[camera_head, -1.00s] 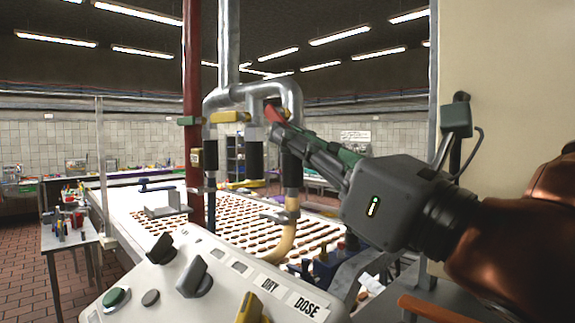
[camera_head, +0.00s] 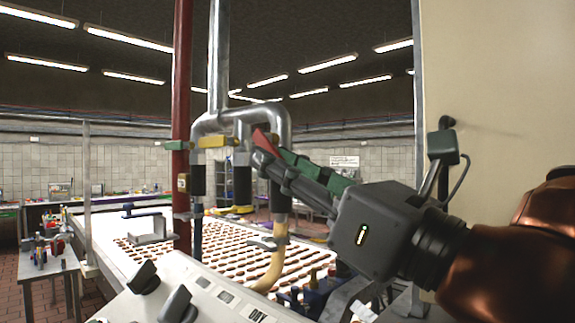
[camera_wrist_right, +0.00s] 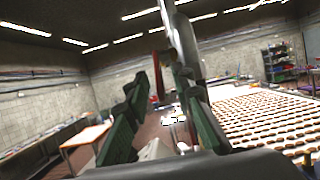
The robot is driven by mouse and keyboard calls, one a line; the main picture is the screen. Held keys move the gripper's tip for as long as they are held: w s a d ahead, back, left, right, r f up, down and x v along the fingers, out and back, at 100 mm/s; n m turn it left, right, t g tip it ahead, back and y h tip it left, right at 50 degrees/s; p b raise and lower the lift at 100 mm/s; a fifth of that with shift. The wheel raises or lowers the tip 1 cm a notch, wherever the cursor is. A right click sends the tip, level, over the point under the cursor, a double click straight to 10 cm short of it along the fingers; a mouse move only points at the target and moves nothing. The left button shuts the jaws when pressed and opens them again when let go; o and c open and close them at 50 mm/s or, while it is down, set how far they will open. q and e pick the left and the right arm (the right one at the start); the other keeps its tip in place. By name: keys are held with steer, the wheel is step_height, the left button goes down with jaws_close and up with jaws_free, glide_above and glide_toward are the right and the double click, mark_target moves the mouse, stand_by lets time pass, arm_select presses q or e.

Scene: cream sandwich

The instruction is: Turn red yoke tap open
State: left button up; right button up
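The red yoke tap handle (camera_head: 265,141) sits at the right bend of the silver pipe yoke (camera_head: 240,116) in the head view. It looks like a small tilted red lever. My right gripper (camera_head: 262,160) reaches in from the right, with its tips beside the handle. In the right wrist view the red handle (camera_wrist_right: 158,74) shows as a thin upright shape beyond and between the green-padded fingers of my right gripper (camera_wrist_right: 160,118). The fingers are apart. I cannot tell whether they touch the handle. My left gripper is not in view.
A control panel (camera_head: 210,292) stands in front. Behind is a conveyor (camera_head: 140,226) with rows of biscuits. A cream wall (camera_head: 490,80) is at right.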

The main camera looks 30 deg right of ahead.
steer(key=v, duration=1.2)
steer(key=shift+f, duration=0.1)
